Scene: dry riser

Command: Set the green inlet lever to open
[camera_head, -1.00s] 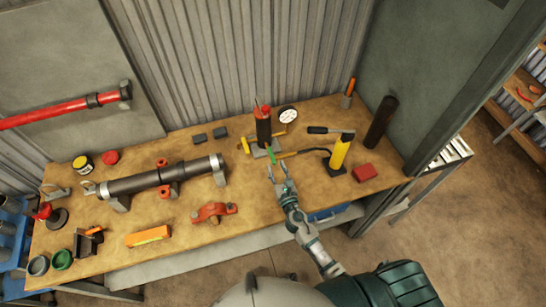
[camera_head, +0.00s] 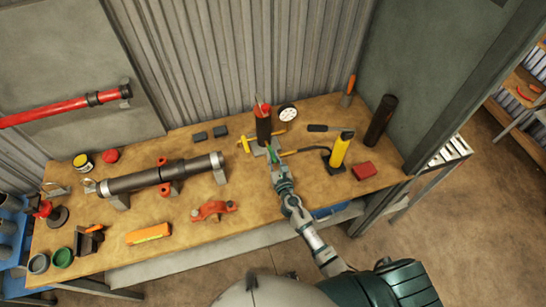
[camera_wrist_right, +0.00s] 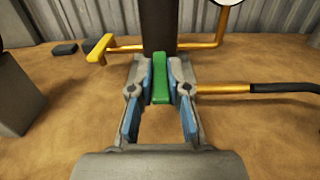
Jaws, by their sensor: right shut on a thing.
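The green inlet lever (camera_wrist_right: 160,82) shows in the right wrist view at the foot of a dark upright cylinder (camera_wrist_right: 159,28). It points toward my wrist camera. My right gripper (camera_wrist_right: 160,88) is shut on the lever, with a blue-padded finger on each side of it. In the head view the right gripper (camera_head: 272,158) reaches the base of the red-and-dark cylinder (camera_head: 263,128), and mostly hides the green lever. My left gripper is not in view.
A yellow-handled lever (camera_wrist_right: 100,47) stands left of the cylinder. A hose with a brass fitting (camera_wrist_right: 225,88) runs right toward the yellow hand pump (camera_head: 339,151). A gauge (camera_head: 288,113), a red block (camera_head: 364,170) and a clamped pipe (camera_head: 160,175) also lie on the bench.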

